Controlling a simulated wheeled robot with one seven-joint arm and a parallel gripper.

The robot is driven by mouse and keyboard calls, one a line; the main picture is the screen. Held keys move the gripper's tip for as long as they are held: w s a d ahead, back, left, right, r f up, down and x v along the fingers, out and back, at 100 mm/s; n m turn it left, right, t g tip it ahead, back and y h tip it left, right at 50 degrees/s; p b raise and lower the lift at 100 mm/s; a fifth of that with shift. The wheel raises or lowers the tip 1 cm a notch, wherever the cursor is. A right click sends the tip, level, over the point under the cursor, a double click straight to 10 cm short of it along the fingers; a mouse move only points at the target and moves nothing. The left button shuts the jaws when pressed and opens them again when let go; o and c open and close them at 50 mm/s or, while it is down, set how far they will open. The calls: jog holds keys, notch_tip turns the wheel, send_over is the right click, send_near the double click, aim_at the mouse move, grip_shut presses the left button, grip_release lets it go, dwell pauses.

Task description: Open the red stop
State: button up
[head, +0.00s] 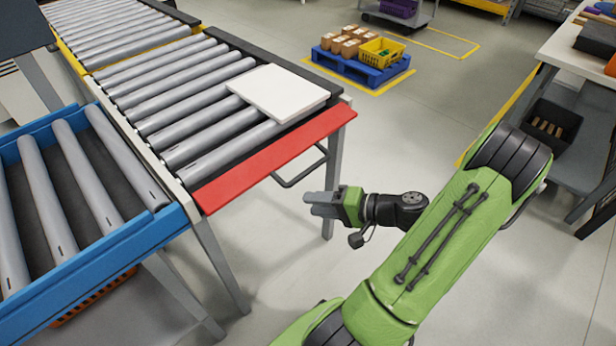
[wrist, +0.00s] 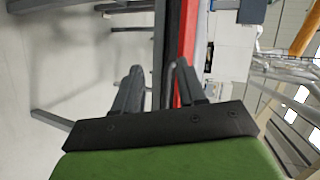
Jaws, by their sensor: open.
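The red stop (head: 275,158) is a long flat red bar across the near end of the roller conveyor (head: 190,103). In the wrist view the red stop (wrist: 187,45) runs as a narrow strip beyond the fingers. My gripper (head: 308,204) is in front of the conveyor end, right of and below the bar in the head view, and apart from it. A white panel (head: 279,92) lies on the rollers just behind the stop.
A blue-framed roller section (head: 120,245) stands at the left. A blue pallet (head: 358,66) with boxes and a yellow crate (head: 381,53) is on the floor behind. A workbench (head: 574,55) stands at the right. Conveyor legs (head: 333,170) stand near my gripper. The floor between is clear.

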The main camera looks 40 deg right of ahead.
aim_at(310, 169)
jog(key=s+d+f+m+t+h+b, duration=0.1)
jog(key=s+d+f+m+t+h, duration=0.1)
jog(key=s+d+m+t+h, duration=0.5)
jog(key=w, duration=0.6)
jog(key=w+g+y+b, duration=0.1)
jog(key=w, duration=0.5)
jog(key=w+n+g+b, duration=0.1)
jog(key=w, duration=0.5)
jog(key=shift+d+f, duration=0.1)
jog(key=shift+d, duration=0.15)
grip_shut()
